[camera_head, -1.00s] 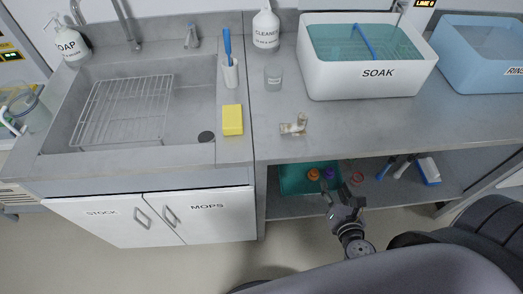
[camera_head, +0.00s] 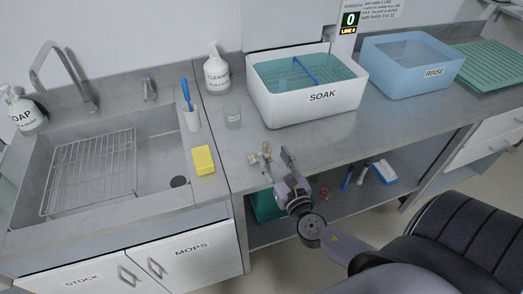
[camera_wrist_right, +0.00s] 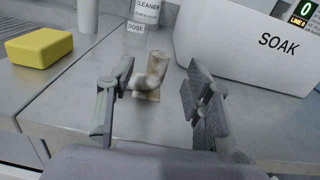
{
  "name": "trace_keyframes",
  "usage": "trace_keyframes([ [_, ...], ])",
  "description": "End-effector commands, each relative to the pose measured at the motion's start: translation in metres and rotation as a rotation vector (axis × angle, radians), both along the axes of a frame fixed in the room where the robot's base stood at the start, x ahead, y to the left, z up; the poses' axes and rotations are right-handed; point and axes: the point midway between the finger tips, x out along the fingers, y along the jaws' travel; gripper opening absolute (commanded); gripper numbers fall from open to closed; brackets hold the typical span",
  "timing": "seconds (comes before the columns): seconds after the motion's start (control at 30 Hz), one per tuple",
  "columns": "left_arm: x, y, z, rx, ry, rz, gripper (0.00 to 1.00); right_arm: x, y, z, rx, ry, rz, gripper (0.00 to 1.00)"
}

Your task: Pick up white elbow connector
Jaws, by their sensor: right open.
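The white elbow connector (camera_head: 266,150), with brownish staining, stands on the grey counter near its front edge, left of the soak basin. In the right wrist view the elbow connector (camera_wrist_right: 154,70) has one end upright and lies ahead, between the two fingers as seen from there. My right gripper (camera_head: 273,163) is open and empty, just in front of the connector at the counter's edge. The gripper (camera_wrist_right: 160,88) shows its fingers spread wide in the wrist view. I cannot tell whether the fingertips reach around the connector. My left gripper is not in view.
The white SOAK basin (camera_head: 303,108) stands right behind the gripper. A yellow sponge (camera_head: 203,160), a dose cup (camera_head: 233,118) and a cleaner bottle (camera_head: 217,73) stand to the left and behind. A teal tray (camera_head: 266,207) sits on the shelf below.

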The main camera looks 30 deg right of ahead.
Motion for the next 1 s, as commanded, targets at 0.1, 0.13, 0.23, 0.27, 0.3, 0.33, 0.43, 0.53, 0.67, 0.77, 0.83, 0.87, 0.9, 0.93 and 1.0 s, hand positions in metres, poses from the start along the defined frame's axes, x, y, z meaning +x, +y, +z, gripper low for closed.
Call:
trace_keyframes([
  [0.1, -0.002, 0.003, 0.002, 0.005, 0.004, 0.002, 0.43, 0.007, -0.001, 0.0, 0.001, 0.0, 0.001, 0.47],
  [0.13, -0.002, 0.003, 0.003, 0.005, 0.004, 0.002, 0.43, 0.009, -0.001, 0.0, 0.001, 0.0, 0.0, 0.47],
  [0.23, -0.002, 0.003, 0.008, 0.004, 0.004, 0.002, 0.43, 0.021, -0.004, -0.001, 0.0, -0.001, 0.0, 0.47],
  [0.27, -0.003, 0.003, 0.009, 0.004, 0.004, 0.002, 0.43, 0.026, -0.005, -0.001, 0.0, -0.001, -0.001, 0.47],
  [0.3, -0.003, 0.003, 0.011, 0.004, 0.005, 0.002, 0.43, 0.032, -0.006, -0.002, 0.001, -0.002, -0.001, 0.47],
  [0.33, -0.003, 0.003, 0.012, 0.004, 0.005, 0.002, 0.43, 0.037, -0.007, -0.003, 0.0, -0.001, -0.002, 0.47],
  [0.43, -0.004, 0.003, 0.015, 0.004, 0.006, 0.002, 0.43, 0.049, -0.01, -0.004, 0.0, -0.001, 0.0, 0.47],
  [0.53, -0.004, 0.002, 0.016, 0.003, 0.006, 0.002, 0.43, 0.056, -0.011, -0.005, 0.001, 0.0, 0.0, 0.47],
  [0.67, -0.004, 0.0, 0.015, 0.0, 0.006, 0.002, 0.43, 0.057, -0.011, -0.006, 0.002, 0.001, 0.001, 0.47],
  [0.77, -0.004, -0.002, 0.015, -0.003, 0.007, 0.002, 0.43, 0.057, -0.011, -0.006, 0.002, 0.001, 0.001, 0.47],
  [0.83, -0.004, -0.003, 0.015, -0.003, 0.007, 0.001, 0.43, 0.057, -0.011, -0.006, 0.002, 0.001, 0.0, 0.43],
  [0.87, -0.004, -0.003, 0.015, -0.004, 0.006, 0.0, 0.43, 0.057, -0.011, -0.006, 0.002, 0.001, 0.001, 0.41],
  [0.9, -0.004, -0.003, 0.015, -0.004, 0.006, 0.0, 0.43, 0.057, -0.011, -0.006, 0.002, 0.001, 0.0, 0.38],
  [0.93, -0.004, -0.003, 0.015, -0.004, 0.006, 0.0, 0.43, 0.057, -0.011, -0.006, 0.002, 0.001, 0.0, 0.36],
  [1.0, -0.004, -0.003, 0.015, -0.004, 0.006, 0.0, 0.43, 0.057, -0.011, -0.006, 0.002, 0.001, 0.0, 0.31],
])
